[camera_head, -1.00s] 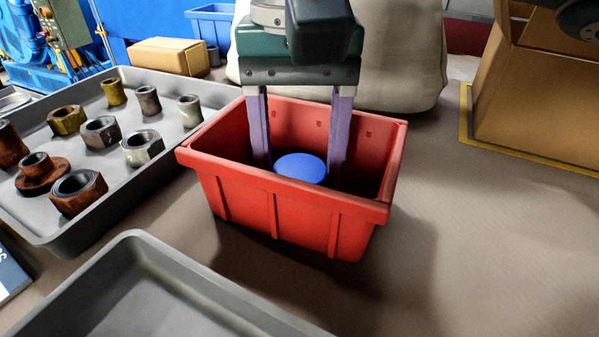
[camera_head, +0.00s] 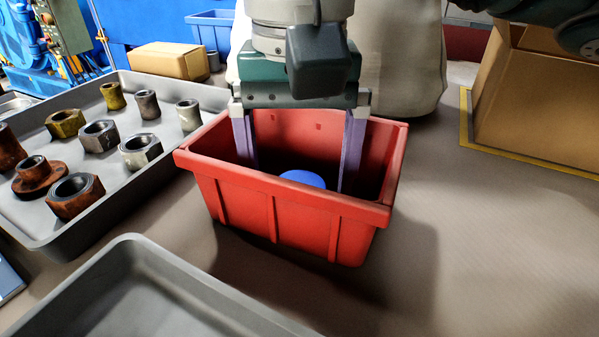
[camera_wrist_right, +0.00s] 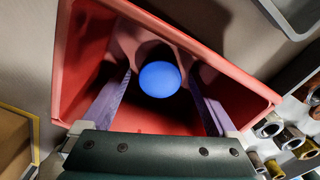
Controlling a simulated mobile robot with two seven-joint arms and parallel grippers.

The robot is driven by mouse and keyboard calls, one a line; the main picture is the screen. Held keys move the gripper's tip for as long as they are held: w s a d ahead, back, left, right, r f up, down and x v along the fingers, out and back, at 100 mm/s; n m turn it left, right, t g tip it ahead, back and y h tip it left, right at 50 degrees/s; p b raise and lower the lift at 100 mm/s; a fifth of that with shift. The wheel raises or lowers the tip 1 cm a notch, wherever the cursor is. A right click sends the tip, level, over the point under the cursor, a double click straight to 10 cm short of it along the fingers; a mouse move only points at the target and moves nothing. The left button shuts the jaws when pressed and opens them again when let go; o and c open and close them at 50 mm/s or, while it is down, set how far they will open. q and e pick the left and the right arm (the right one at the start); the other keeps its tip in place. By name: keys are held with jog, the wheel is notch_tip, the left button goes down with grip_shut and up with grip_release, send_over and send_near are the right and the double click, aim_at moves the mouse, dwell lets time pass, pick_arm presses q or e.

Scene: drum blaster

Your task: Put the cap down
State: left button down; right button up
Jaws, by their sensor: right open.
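The blue round cap (camera_head: 303,179) is inside the red bin (camera_head: 290,222), low behind its front wall, which hides its lower part. In the right wrist view the cap (camera_wrist_right: 159,79) shows as a blue disc between my fingers, with a gap on each side. My right gripper (camera_head: 298,165) reaches down into the bin with its two purple fingers spread wide. The front wall hides the fingertips in the head view. My left gripper is not in view.
A grey tray (camera_head: 207,97) with several metal nuts and fittings stands left of the bin. Another grey tray (camera_head: 130,245) is at the front left. A cardboard box (camera_head: 530,110) stands at the right. The table right of the bin is clear.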

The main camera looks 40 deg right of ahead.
jog(key=shift+r, duration=0.4)
notch_tip(320, 180, up, 12)
jog(key=p, duration=0.2)
jog(key=shift+f+p, duration=0.2)
jog(key=shift+p, duration=0.2)
